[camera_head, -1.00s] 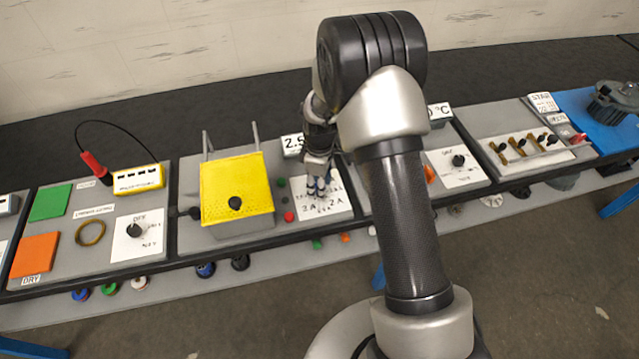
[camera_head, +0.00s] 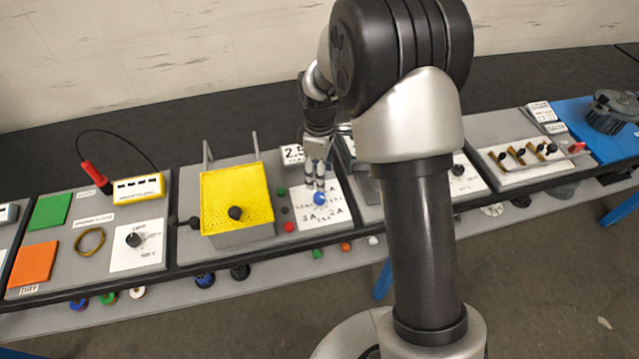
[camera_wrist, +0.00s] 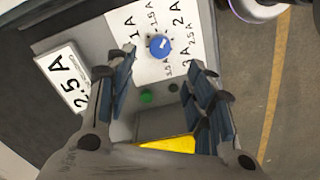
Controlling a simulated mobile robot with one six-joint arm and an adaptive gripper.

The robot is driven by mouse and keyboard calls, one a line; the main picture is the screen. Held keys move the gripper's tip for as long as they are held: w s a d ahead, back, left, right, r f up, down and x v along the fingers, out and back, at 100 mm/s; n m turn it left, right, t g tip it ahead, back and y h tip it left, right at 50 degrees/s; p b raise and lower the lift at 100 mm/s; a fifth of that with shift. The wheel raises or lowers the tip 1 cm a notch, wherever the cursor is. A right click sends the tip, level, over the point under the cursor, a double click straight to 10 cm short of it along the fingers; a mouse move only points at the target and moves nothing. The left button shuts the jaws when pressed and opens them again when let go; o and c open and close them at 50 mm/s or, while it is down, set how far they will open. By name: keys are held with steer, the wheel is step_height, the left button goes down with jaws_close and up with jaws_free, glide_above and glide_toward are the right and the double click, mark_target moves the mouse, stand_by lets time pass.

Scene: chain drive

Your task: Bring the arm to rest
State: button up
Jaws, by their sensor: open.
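My gripper (camera_head: 316,180) is open and empty over the white dial card (camera_head: 329,203) on the bench. A blue knob (camera_head: 320,198) sits on the card just below my fingertips in the head view. In the wrist view the blue knob (camera_wrist: 158,46) shows beyond the open fingers (camera_wrist: 160,85), apart from them. The card has printed marks such as 1 A, 2 A and 3 A around the knob. A sign reading 2.5 A (camera_wrist: 64,82) stands beside it. Part of my arm hides the bench to the right of the card.
A yellow-topped box (camera_head: 236,195) with two upright posts stands left of the card. Small green, dark and red buttons (camera_head: 289,227) lie between them. Further left is a red-handled tool (camera_head: 96,173) with a cable. A row of switches (camera_head: 525,153) is at the right.

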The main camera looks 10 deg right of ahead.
steer(key=shift+r, duration=1.05)
steer(key=s+r+m+t, duration=0.2)
steer(key=s+r+m, duration=0.3)
steer(key=s+r, duration=0.8)
steer(key=s+r+m+t, duration=0.1)
steer(key=s+r+m, duration=0.1)
steer(key=s, duration=0.5)
steer(key=s+r+m+t+b, duration=0.1)
steer(key=s+r+m, duration=0.1)
steer(key=s+m, duration=0.3)
steer(key=s, duration=0.3)
steer(key=shift+s+r+t, duration=0.2)
steer(key=shift+r+t, duration=0.1)
steer(key=shift+r, duration=0.1)
steer(key=shift+d, duration=0.1)
